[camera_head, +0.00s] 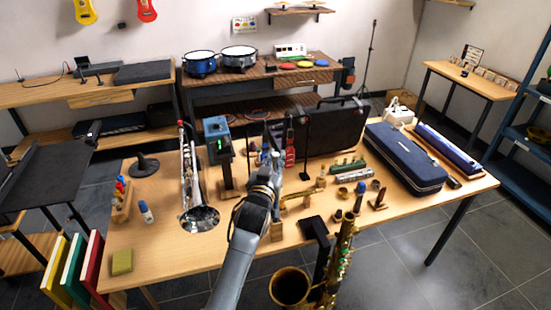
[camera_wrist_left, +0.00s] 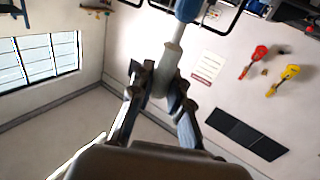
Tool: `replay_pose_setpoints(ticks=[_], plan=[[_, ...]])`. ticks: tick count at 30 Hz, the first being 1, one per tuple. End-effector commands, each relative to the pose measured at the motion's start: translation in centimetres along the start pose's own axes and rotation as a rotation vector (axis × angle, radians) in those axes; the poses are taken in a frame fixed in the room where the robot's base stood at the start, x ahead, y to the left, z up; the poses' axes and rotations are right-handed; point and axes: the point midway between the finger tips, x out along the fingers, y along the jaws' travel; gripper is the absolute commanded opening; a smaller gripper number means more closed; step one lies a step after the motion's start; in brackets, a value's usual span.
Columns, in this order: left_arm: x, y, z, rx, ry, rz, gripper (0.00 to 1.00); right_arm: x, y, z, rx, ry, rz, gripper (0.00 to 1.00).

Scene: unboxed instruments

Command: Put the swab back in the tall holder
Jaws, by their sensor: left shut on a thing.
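My left gripper (camera_head: 275,140) reaches over the middle of the table, its fingers pointing away from me. In the left wrist view the gripper (camera_wrist_left: 160,90) is shut on a pale grey rod with a blue upper part (camera_wrist_left: 187,10), which I take to be the swab (camera_wrist_left: 172,52). The rod sticks out beyond the fingertips, and its far end is cut off by the frame. In the head view the swab is too small to make out against the dark things behind it. I cannot tell which thing is the tall holder. My right gripper is not in view.
A trumpet (camera_head: 188,175) and a post with a blue device (camera_head: 216,138) stand left of my gripper. A black case (camera_head: 335,125) is behind, a blue case (camera_head: 405,155) at right. A saxophone (camera_head: 335,255) stands at the front edge.

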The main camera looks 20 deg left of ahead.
Motion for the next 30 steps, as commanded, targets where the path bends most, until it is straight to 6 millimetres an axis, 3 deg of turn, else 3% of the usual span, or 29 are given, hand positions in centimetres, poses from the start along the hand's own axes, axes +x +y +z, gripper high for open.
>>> replay_pose_setpoints(ticks=[30], plan=[[0.0,0.0,1.7,0.0,-0.001,0.0,0.0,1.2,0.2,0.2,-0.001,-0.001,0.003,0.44]])
